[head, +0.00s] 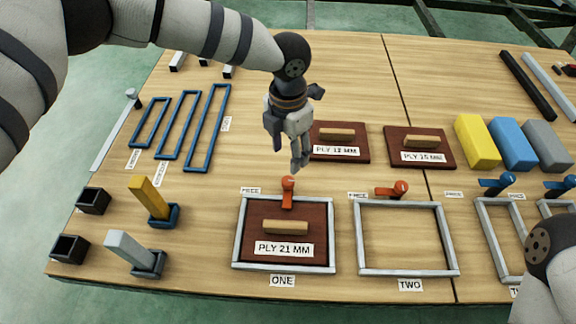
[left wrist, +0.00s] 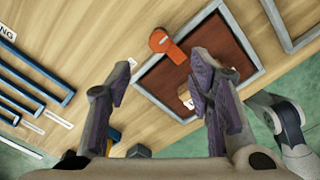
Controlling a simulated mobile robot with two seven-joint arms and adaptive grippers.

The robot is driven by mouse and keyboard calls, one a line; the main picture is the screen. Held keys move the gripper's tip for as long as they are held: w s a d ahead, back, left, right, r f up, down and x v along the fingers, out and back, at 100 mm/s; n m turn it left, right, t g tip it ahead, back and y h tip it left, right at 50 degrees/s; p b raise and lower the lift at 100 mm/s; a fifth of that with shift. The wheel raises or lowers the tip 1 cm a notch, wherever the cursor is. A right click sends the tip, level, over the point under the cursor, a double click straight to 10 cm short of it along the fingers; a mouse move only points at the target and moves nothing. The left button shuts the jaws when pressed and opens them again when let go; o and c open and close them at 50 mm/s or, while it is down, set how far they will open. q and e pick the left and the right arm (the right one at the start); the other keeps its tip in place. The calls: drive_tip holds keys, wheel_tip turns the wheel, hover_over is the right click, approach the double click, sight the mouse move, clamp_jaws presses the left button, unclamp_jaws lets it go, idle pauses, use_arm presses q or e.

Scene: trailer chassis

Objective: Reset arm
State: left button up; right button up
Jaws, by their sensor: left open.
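My left gripper (head: 301,158) hangs over the middle of the table, above and behind the frame labelled ONE. It is open and empty, and its two fingers (left wrist: 163,85) stand apart in the left wrist view. The brown PLY 21 MM panel (head: 313,222) lies inside frame ONE (head: 238,235), with a wooden handle (head: 285,227) on top. A red lever (head: 288,192) at that frame's back edge points toward the panel; it also shows in the left wrist view (left wrist: 166,44). My right arm enters at the bottom right, but its gripper is out of view.
Frame TWO (head: 358,240) is empty, its red lever (head: 391,190) turned sideways. Panels PLY 12 MM (head: 360,148) and PLY 15 MM (head: 440,158) lie behind. Blue frames (head: 207,128) lie left; yellow (head: 477,141), blue and grey blocks stand right. Upright yellow (head: 148,197) and grey bars stand front left.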

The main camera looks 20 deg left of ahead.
use_arm(q)
drive_tip(key=shift+r, duration=0.85)
drive_tip(key=shift+r, duration=0.1)
